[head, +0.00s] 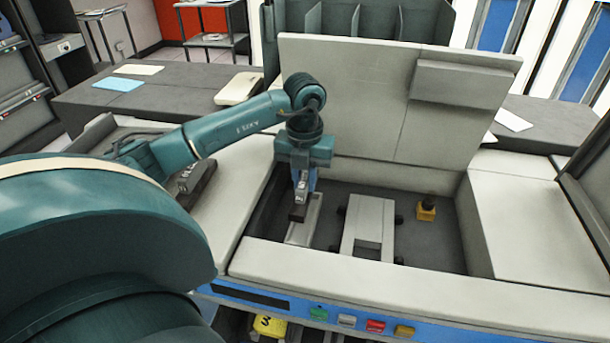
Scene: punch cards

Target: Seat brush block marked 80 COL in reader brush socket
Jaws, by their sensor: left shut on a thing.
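My left gripper (303,186) points down into the open well of the reader and is shut on a small brush block (297,212), dark at its lower end. Any 80 COL marking on it is too small to read. A long pale channel (303,232), which looks like the brush socket, lies in the well directly below and beside the block. I cannot tell whether the block touches it. The gripper hides the block's upper part and part of the channel. My right gripper is out of view.
A pale grey bracket (369,222) stands mid-well, with a yellow-based part (427,209) to its right. The raised lid (350,110) is behind. Another dark block (197,178) lies on the left deck. Coloured buttons (375,326) line the front; the right deck (530,225) is clear.

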